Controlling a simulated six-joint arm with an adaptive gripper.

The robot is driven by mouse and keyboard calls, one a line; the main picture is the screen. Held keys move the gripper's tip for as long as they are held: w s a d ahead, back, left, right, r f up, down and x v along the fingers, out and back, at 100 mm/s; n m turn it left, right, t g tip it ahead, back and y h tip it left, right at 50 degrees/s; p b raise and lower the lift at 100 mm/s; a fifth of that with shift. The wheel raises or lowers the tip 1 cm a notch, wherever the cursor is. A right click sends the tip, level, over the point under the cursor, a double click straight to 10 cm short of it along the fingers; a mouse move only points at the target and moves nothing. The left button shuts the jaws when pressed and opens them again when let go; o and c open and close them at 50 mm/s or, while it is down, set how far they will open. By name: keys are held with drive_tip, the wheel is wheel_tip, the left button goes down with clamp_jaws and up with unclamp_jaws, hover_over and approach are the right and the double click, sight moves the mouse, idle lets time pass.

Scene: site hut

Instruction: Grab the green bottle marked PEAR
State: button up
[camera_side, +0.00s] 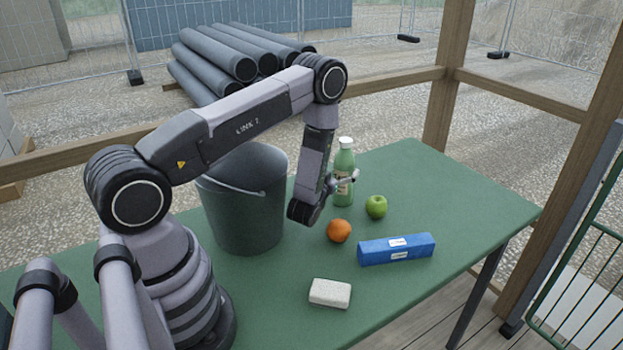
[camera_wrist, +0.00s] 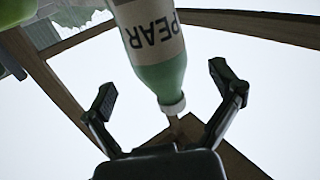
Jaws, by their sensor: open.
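The green bottle (camera_side: 344,163) with a white cap stands upright on the green table, toward its far side. In the wrist view the bottle (camera_wrist: 160,75) appears upside down, its cream label reading PEAR and its cap toward my gripper. My gripper (camera_side: 350,178) is beside the bottle in the side view, at about label height, and partly overlaps it. In the wrist view the two fingers of my gripper (camera_wrist: 162,85) are spread wide, one on each side of the bottle's upper part.
A green apple (camera_side: 376,207) and an orange (camera_side: 339,231) lie close in front of the bottle. A blue box (camera_side: 396,249) and a white block (camera_side: 330,293) are nearer the front. A dark bucket (camera_side: 243,215) stands left. The table's (camera_side: 460,200) right end is clear.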

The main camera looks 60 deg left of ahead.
drive_tip(key=x, duration=0.4)
drive_tip(key=shift+d, duration=0.1)
drive_tip(key=c, duration=1.1)
drive_tip(key=shift+c, duration=0.2)
drive_tip(key=shift+r, duration=0.15)
